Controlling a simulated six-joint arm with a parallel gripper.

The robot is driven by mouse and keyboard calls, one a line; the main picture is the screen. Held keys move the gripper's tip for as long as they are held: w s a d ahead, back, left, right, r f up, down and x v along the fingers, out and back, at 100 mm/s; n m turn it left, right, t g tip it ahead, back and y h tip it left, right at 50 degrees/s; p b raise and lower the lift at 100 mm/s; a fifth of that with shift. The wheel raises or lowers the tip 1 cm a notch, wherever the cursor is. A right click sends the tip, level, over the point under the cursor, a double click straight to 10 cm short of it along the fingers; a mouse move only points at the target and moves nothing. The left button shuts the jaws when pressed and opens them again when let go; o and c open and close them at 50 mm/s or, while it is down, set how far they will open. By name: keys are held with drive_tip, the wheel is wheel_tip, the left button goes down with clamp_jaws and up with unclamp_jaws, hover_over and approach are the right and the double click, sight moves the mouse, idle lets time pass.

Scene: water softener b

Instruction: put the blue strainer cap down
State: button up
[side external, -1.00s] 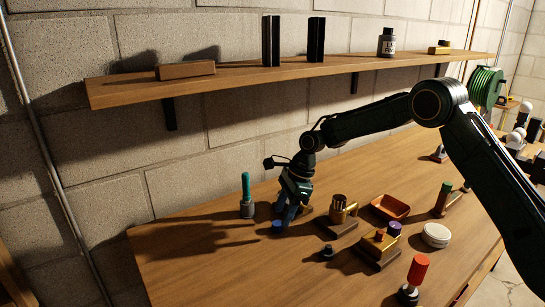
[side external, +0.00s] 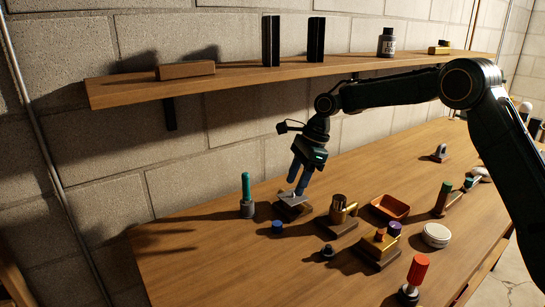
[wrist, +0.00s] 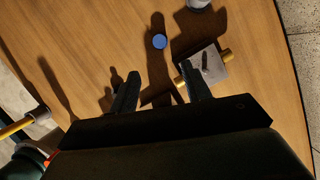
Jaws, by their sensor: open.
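The blue strainer cap (side external: 277,227) sits on the wooden table, between the teal-handled tool and the brass fitting. It also shows in the wrist view (wrist: 159,41), apart from my fingers. My gripper (side external: 299,190) is open and empty, raised above the table to the right of the cap. In the wrist view its two fingers (wrist: 160,92) stand apart with bare table between them. A grey block on a dark base (side external: 293,204) is below and behind the fingertips.
A teal-handled tool (side external: 246,196) stands left of the cap. A brass fitting on a wooden base (side external: 339,213), a small dark knob (side external: 328,252) and an orange tray (side external: 390,207) are to the right. The table's left front is clear. A shelf (side external: 280,69) runs along the wall.

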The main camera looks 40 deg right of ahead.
idle(0.3)
drive_tip(key=s+r+n+t+h, duration=0.2)
drive_tip(key=s+r+n, duration=1.05)
drive_tip(key=s, duration=0.55)
drive_tip(key=s+d+n+t+h, duration=0.1)
drive_tip(key=s+n, duration=0.3)
drive_tip(key=s, duration=0.6)
drive_tip(key=s+d+f+n+t, duration=0.1)
drive_tip(key=s+d+n, duration=0.2)
drive_tip(key=s, duration=0.7)
drive_tip(key=shift+s+f+n+h, duration=0.3)
drive_tip(key=shift+n+h, duration=0.1)
drive_tip(key=shift+n, duration=0.85)
